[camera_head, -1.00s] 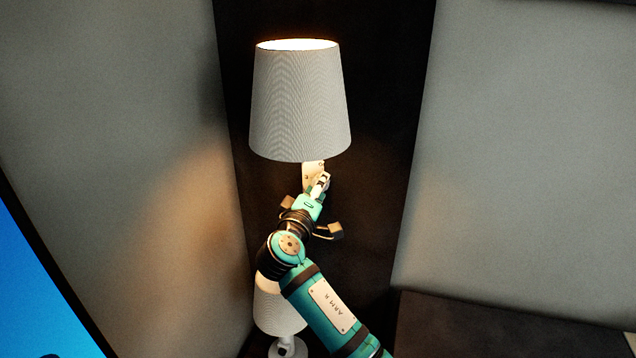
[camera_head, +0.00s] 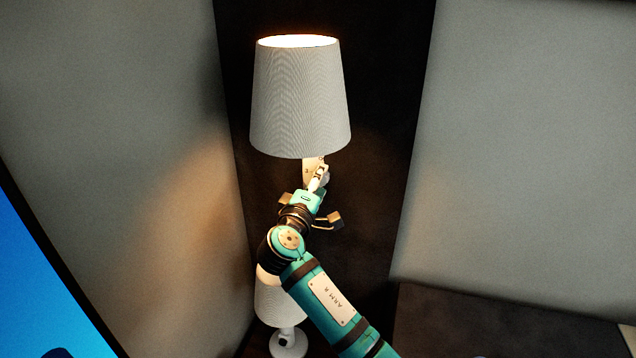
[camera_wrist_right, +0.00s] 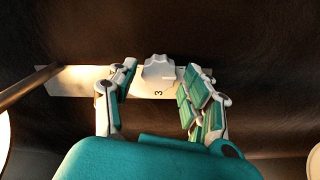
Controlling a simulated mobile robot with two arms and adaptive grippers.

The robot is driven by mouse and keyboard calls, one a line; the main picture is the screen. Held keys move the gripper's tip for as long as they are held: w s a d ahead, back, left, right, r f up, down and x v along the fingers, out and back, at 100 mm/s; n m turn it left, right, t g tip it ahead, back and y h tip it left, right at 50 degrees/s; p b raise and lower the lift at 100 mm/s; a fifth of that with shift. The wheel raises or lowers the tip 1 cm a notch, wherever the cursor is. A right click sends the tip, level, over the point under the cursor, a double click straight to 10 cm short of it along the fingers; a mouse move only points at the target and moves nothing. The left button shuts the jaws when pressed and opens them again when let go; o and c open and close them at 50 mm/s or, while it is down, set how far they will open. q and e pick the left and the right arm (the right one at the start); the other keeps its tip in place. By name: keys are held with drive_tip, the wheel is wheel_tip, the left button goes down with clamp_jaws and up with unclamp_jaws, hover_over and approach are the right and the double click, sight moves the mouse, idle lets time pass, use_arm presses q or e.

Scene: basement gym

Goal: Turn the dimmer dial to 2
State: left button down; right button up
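The white dimmer dial (camera_wrist_right: 158,72) sits on a pale wall plate (camera_wrist_right: 70,80) in the right wrist view. A printed "3" shows just below the dial; other markings are hidden or too small to read. My right gripper (camera_wrist_right: 158,84) is open, with one finger on each side of the dial. A gap shows at the left finger; whether the right finger touches cannot be told. In the head view, my right gripper (camera_head: 317,178) covers part of the plate (camera_head: 309,168) under the lampshade. My left gripper is not in view.
A smaller lamp (camera_head: 280,305) stands below, behind my arm. A blue screen (camera_head: 40,290) is at the lower left, and a dark surface (camera_head: 480,325) at the lower right.

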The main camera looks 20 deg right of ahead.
drive_tip(key=shift+o, duration=0.8)
drive_tip(key=v, duration=1.2)
